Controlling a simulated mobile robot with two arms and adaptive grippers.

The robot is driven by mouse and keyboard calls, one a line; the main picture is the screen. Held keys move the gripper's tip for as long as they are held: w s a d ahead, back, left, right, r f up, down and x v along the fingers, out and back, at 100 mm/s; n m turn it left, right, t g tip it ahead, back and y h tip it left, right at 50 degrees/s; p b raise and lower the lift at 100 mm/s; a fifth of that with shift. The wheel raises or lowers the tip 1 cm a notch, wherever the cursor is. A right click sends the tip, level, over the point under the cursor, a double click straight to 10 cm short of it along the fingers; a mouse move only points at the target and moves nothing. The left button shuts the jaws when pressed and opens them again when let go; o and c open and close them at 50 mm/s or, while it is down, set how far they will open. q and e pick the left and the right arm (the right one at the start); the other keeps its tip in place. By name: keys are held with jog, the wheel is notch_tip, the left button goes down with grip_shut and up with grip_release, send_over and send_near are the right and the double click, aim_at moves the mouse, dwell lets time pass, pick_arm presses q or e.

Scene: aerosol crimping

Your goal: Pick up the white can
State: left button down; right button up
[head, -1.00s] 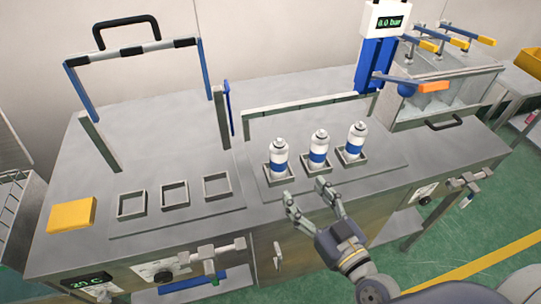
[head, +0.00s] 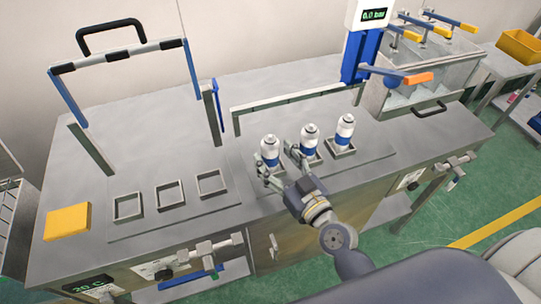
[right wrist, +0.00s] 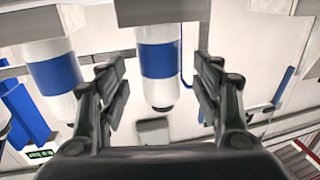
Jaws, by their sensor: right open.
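Three white cans with blue bands stand upright in square holders on the steel bench: the left can (head: 269,150), the middle can (head: 309,140) and the right can (head: 345,132). My right gripper (head: 277,161) is open around the left can, one finger on either side. In the right wrist view, which is upside down, that can (right wrist: 159,62) shows between the open fingers (right wrist: 164,85), with visible gaps to both. The middle can (right wrist: 52,70) shows there too, outside the fingers. My left gripper is not in view.
Three empty square holders (head: 171,195) and a yellow block (head: 67,221) lie on the left of the bench. A hinged frame with a black handle (head: 110,36) stands behind them. A blue column with a pressure display (head: 374,15) and orange-tipped lever (head: 418,78) stands behind the right can.

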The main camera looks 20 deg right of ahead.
aim_at(275, 157)
jog(key=shift+x, duration=1.6)
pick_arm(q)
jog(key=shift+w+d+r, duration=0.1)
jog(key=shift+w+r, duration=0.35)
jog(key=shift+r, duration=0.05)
pick_arm(e)
jog(key=c, duration=1.2)
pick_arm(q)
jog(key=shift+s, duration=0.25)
pick_arm(e)
jog(key=shift+c, duration=0.2)
jog(key=shift+r, duration=0.1)
